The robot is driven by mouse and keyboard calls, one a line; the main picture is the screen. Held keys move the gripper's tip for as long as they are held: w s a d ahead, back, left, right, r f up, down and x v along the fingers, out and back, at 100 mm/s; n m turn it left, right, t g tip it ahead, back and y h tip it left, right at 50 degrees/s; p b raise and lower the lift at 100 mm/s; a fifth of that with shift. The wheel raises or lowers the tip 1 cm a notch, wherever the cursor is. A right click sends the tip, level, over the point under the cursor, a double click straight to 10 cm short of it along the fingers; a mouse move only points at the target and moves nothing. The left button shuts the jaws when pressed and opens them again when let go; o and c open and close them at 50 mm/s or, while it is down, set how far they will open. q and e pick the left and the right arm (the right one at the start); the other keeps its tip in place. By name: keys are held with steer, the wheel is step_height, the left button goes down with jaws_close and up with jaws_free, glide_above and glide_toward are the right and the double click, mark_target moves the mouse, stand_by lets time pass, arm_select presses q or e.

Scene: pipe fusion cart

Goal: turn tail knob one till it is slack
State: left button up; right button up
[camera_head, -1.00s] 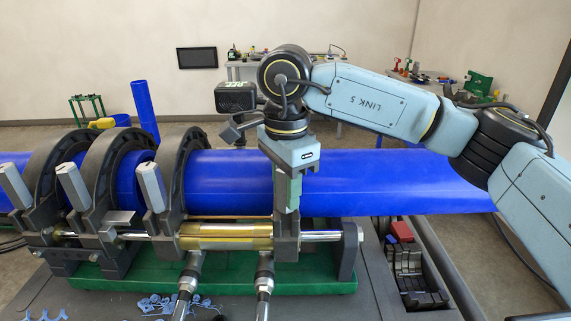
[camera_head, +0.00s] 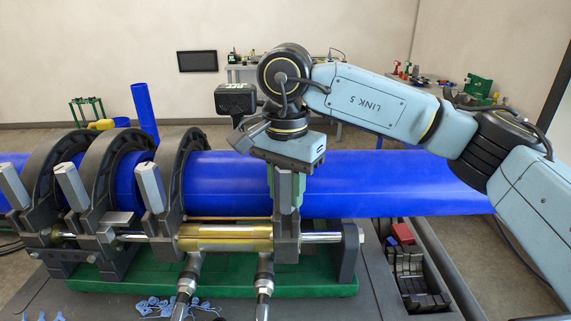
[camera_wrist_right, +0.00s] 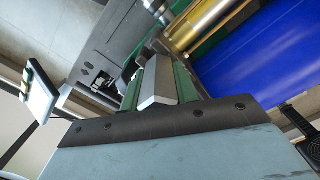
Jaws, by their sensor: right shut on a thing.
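My right gripper (camera_head: 286,195) points down at the right-hand clamp (camera_head: 286,244) of the pipe machine, in front of the long blue pipe (camera_head: 400,180). In the right wrist view, its two green-padded fingers (camera_wrist_right: 157,88) are shut on a grey, flat-sided knob (camera_wrist_right: 156,80). The fingers mostly hide this knob in the head view. Three similar grey knobs stand at the clamps to the left: one near the middle (camera_head: 151,187), one further left (camera_head: 72,186), and one at the far left (camera_head: 13,187). My left gripper is not in view.
A brass cylinder (camera_head: 225,238) and steel rod run just below the gripper. Two hoses (camera_head: 264,275) rise in front. Dark inserts (camera_head: 415,275) sit in a holder at right. Blue shavings (camera_head: 165,305) lie at the front. Benches stand behind.

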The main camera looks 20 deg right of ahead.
steer(key=shift+n, duration=0.3)
steer(key=n, duration=0.2)
steer(key=shift+n, duration=0.4)
steer(key=shift+n, duration=0.4)
steer(key=shift+n+b, duration=0.3)
steer(key=shift+n, duration=0.8)
steer(key=shift+n, duration=1.5)
